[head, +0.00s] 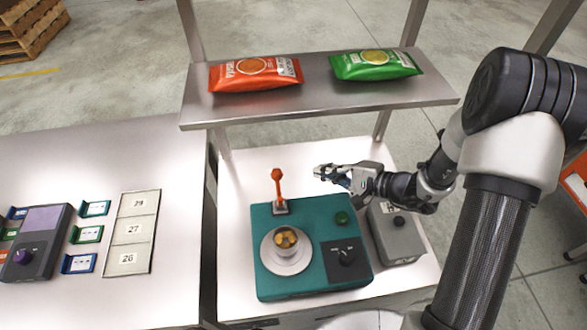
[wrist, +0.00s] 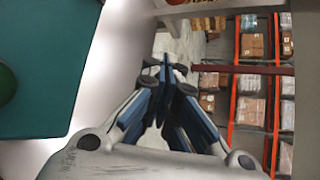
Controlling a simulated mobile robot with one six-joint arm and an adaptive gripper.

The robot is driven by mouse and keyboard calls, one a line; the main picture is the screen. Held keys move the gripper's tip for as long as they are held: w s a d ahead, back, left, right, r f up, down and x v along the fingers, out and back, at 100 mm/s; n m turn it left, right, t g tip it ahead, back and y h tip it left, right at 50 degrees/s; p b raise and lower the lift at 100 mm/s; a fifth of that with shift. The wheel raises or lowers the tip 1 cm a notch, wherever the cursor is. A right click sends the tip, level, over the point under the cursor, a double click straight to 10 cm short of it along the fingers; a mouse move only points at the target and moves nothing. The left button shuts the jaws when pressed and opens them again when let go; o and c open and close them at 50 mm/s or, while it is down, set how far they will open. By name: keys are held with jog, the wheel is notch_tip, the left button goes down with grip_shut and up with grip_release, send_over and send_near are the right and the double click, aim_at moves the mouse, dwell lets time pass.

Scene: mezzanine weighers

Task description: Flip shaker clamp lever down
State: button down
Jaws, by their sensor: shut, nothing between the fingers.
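The teal shaker (head: 263,230) stands on the metal table, and part of its teal body (wrist: 60,60) fills the left of the wrist view. Its orange-red clamp lever (head: 277,185) stands upright on a grey base at the back left corner. The lever is not visible in the wrist view. A small cup with yellowish pieces (head: 286,240) stands on the round plate (head: 285,264) of the shaker. My gripper (head: 319,172) is shut and empty, to the right of the lever and apart from it. Its closed fingers (wrist: 166,68) also show in the wrist view.
A grey box (head: 395,234) stands right of the shaker. A metal shelf (head: 318,98) with an orange bag (head: 255,74) and a green bag (head: 375,65) spans behind. The left table holds a numbered board (head: 132,233) and a grey device (head: 36,245).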

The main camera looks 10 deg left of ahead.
aim_at(278, 186)
jog(key=w+a+f+b, duration=0.1)
jog(key=a+f, duration=0.1)
jog(key=a, duration=0.7)
jog(key=shift+a, duration=0.15)
jog(key=shift+s+d+b, duration=0.1)
jog(key=shift+d+b, duration=0.15)
jog(key=shift+b, duration=0.5)
